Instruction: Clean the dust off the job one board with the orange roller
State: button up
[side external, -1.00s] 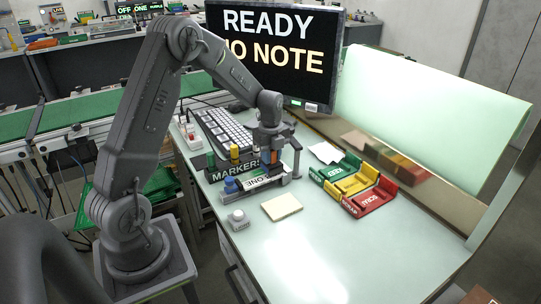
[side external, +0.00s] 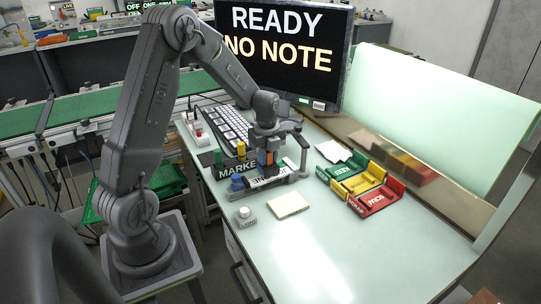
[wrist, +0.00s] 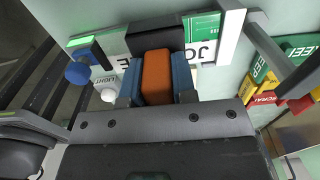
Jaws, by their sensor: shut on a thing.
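My gripper (wrist: 157,85) is shut on the orange roller (wrist: 157,75), whose orange block sits between the two blue finger pads in the wrist view. A dark end of the roller reaches over the job one board (wrist: 207,50), a white panel with green areas and partly covered lettering. In the side view my gripper (side external: 267,158) is low over the board (side external: 272,180), which lies in a grey frame. I cannot tell whether the roller touches the board. No dust can be made out at this size.
A marker box (side external: 235,171) and keyboard (side external: 228,126) stand close behind the board. A grey button box (side external: 245,215) and cream pad (side external: 288,205) lie in front. Green (side external: 337,173), yellow (side external: 362,184) and red (side external: 378,200) trays stand right. The front right table is clear.

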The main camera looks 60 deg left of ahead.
jog(key=shift+s, duration=2.1)
notch_tip(320, 180, up, 7)
dwell(0.4)
